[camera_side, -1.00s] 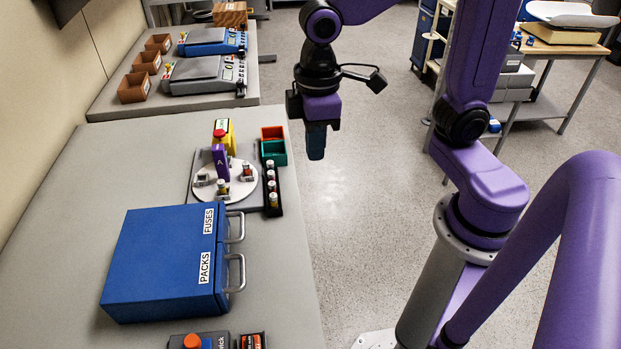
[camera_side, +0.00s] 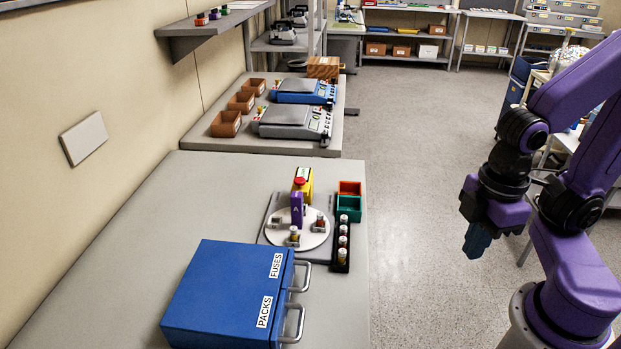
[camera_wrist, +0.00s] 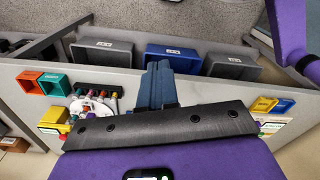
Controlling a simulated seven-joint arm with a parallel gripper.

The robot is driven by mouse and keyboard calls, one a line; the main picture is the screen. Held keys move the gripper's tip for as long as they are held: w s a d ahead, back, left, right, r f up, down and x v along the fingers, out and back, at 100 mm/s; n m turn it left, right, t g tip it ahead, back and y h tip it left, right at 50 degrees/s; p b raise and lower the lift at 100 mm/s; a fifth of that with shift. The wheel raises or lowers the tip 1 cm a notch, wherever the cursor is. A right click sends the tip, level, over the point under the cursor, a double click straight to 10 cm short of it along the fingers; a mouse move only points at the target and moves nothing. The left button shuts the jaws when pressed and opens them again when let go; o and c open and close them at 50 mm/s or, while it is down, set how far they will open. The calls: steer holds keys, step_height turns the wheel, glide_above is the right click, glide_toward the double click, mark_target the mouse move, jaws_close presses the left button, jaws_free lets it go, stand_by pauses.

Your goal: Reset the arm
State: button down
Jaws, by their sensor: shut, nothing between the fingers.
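My gripper (camera_side: 477,240) hangs at the right in the side view, pointing down over open floor, clear of the table. Its blue fingers are together and hold nothing. In the wrist view the closed fingers (camera_wrist: 158,85) stand at the centre, behind a dark bracket.
A grey table (camera_side: 150,215) carries a blue cabinet (camera_side: 225,290) marked FUSES and PACKS. Beyond it are a round white turntable (camera_side: 290,240), a black rack of vials (camera_side: 342,245), and red (camera_side: 350,188) and green (camera_side: 349,207) bins. Two pumps (camera_side: 300,90) stand on the farther bench.

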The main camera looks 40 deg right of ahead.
steer(key=c, duration=1.4)
jaws_free()
steer(key=shift+c, duration=0.2)
steer(key=o, duration=0.5)
steer(key=shift+w+a+r, duration=0.15)
steer(key=shift+w+a, duration=0.05)
steer(key=shift+w, duration=0.1)
steer(key=o, duration=0.9)
steer(key=w+m, duration=0.1)
steer(key=w+a+r+m, duration=0.1)
steer(key=w+a+m, duration=0.1)
steer(key=shift+w+r, duration=0.3)
steer(key=shift+w, duration=0.1)
steer(key=shift+o, duration=0.2)
steer(key=w+a+r+m+t+y, duration=0.1)
steer(key=w+r+m, duration=0.1)
steer(key=w+m, duration=0.3)
steer(key=w+a+r+m+t, duration=0.1)
steer(key=w+a+r+m, duration=0.15)
steer(key=w, duration=0.45)
steer(key=w+d+r+m+t, duration=0.1)
steer(key=w+d+r+m, duration=0.4)
steer(key=w, duration=0.5)
steer(key=w+d+r+m+t, duration=0.1)
steer(key=w+d+r+m, duration=0.15)
steer(key=w+m, duration=0.55)
steer(key=w+f+n, duration=0.1)
steer(key=w+f, duration=0.4)
steer(key=f, duration=0.4)
steer(key=shift+f, duration=0.15)
